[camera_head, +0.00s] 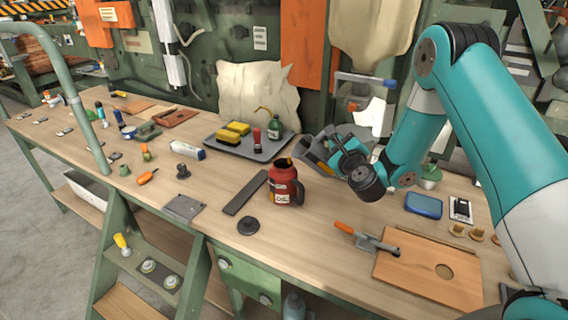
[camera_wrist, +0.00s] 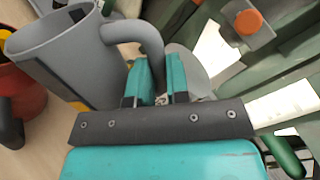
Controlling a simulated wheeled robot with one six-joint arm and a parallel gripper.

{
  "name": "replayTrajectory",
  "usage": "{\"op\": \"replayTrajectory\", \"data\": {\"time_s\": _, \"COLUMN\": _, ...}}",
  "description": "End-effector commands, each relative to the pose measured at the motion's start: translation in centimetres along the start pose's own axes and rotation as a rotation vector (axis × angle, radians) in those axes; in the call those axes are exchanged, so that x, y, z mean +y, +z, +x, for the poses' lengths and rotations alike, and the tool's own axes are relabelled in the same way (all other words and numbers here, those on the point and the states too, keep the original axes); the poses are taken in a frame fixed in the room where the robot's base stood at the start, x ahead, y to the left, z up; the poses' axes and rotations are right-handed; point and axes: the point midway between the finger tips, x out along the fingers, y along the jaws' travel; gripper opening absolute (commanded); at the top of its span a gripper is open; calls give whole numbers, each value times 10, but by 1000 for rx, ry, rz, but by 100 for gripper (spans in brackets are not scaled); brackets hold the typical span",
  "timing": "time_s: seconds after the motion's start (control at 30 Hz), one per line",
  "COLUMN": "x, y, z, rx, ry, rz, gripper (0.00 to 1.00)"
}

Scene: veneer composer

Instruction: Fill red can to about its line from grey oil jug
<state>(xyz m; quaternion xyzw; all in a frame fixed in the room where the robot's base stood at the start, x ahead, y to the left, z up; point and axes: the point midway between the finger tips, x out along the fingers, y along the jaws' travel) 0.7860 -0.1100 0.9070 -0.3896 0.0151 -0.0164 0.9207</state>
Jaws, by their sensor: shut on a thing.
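The red can (camera_head: 284,186) stands upright on the bench, with a dark handle and a pale label. A small yellow-orange patch shows at its mouth; I cannot tell whether it is oil. My gripper (camera_wrist: 160,88) is shut on the handle of the grey oil jug (camera_wrist: 75,58). The jug (camera_head: 312,153) is held tilted, its mouth toward the can, just above and right of it in the head view. Part of the red can (camera_wrist: 28,92) shows at the left edge of the wrist view. The can's fill line and inside level are hidden.
A dark tray (camera_head: 222,145) with yellow sponges and bottles lies behind the can. A flat dark bar (camera_head: 246,192) and a black round lid (camera_head: 248,226) lie left of it.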

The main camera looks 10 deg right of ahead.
Motion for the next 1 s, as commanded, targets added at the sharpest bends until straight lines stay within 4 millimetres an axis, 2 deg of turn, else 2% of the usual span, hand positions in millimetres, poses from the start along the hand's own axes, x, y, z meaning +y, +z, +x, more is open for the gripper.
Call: {"op": "replayTrajectory", "data": {"time_s": 1.0, "x": -8, "y": 5, "z": -1, "rx": 7, "ry": -5, "rz": -66, "gripper": 0}}
